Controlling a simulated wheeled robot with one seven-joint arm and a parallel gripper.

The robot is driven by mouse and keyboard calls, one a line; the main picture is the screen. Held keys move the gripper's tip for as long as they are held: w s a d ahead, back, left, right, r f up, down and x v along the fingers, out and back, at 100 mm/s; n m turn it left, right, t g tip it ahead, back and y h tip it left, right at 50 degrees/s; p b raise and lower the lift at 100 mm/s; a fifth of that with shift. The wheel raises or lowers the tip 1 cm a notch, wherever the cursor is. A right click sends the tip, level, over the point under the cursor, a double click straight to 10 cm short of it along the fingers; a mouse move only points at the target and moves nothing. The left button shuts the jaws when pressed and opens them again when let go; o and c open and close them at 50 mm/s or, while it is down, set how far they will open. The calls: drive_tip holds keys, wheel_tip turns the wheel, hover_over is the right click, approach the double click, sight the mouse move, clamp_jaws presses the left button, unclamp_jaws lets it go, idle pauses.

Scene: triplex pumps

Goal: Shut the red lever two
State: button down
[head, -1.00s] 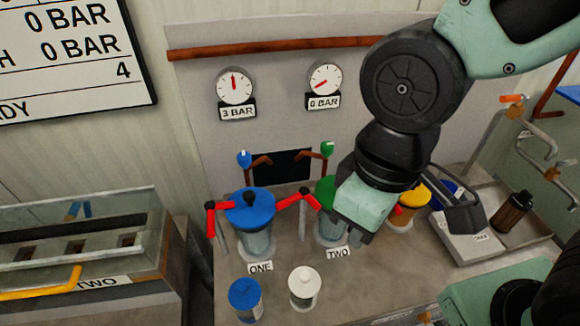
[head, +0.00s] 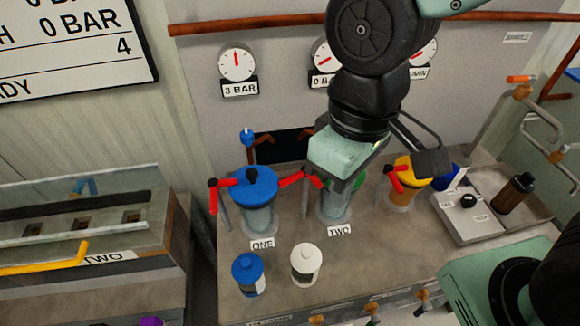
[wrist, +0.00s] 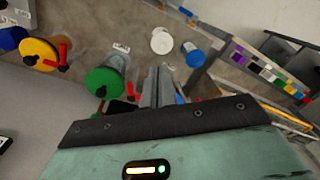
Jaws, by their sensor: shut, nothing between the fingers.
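The red lever two (head: 291,180) sits on a post between pump one and pump two, with a black pivot. Its long arm points left towards pump one's blue lid, and a shorter red part shows right of the pivot. The pump with the TWO label (head: 340,230) has a green lid, mostly hidden behind my gripper in the head view; the green lid (wrist: 104,82) shows in the wrist view. My gripper (wrist: 163,72) is shut and empty. In the head view it is over pump two, right of the lever; contact cannot be told.
Blue-lidded pump one (head: 254,188) is left of the lever. A yellow-lidded pump (head: 412,168) with a red lever stands right. A blue can (head: 248,275) and a white can (head: 305,262) stand in front. Gauges (head: 238,64) hang on the panel behind.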

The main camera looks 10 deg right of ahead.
drive_tip(key=w+a+f+m+g+h+p, duration=0.15)
drive_tip(key=w+a, duration=0.25)
drive_tip(key=w, duration=0.8)
drive_tip(key=w+a+f+m+g+p, duration=0.15)
drive_tip(key=w+a, duration=0.25)
drive_tip(key=w, duration=0.8)
drive_tip(key=s+d+f+t+p, duration=0.1)
drive_tip(key=s+f+p, duration=0.3)
drive_tip(key=f, duration=0.6)
drive_tip(key=shift+s+d+f, duration=0.15)
drive_tip(key=shift+s+d, duration=0.55)
drive_tip(key=shift+s, duration=0.35)
